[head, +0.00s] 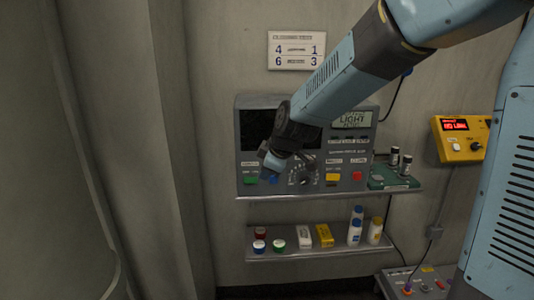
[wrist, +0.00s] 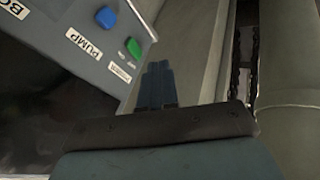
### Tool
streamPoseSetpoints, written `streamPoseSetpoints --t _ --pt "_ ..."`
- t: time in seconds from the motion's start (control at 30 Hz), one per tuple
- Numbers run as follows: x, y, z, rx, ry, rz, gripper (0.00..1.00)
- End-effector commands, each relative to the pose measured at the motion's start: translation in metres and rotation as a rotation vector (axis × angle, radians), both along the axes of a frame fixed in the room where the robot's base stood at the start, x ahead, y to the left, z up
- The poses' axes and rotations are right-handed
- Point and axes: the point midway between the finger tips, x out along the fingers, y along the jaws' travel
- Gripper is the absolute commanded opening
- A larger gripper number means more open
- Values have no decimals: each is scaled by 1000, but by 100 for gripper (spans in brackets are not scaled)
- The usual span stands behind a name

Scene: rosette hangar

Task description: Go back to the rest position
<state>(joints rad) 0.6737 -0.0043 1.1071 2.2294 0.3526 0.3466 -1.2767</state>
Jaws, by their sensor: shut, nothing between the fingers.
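My gripper (head: 274,163) is in front of the grey control panel (head: 244,108) on the wall, in the head view. Its fingers are closed together and empty, which also shows in the wrist view (wrist: 159,84). In the head view its tip is just above a blue button (head: 273,179) and a green button (head: 251,180). In the wrist view the blue button (wrist: 106,18) and the green button (wrist: 134,47) lie to the upper left of the fingers, apart from them. My arm covers part of the panel's middle and its dark screen.
A lower shelf (head: 290,256) holds several jars, boxes and bottles. A green board with cylinders (head: 394,178) sits right of the panel. A yellow box (head: 458,150) with a red display hangs on the right wall. A floor-level box (head: 418,283) stands lower right. The left side is clear.

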Motion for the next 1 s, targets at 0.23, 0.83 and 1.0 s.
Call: streamPoseSetpoints --t 0.23,0.83,1.0 --pt "-39 -56 11 -57 71 -275 0" --pt "-185 -200 81 190 153 -1054 0" --pt "-222 -229 85 302 198 -1208 0"
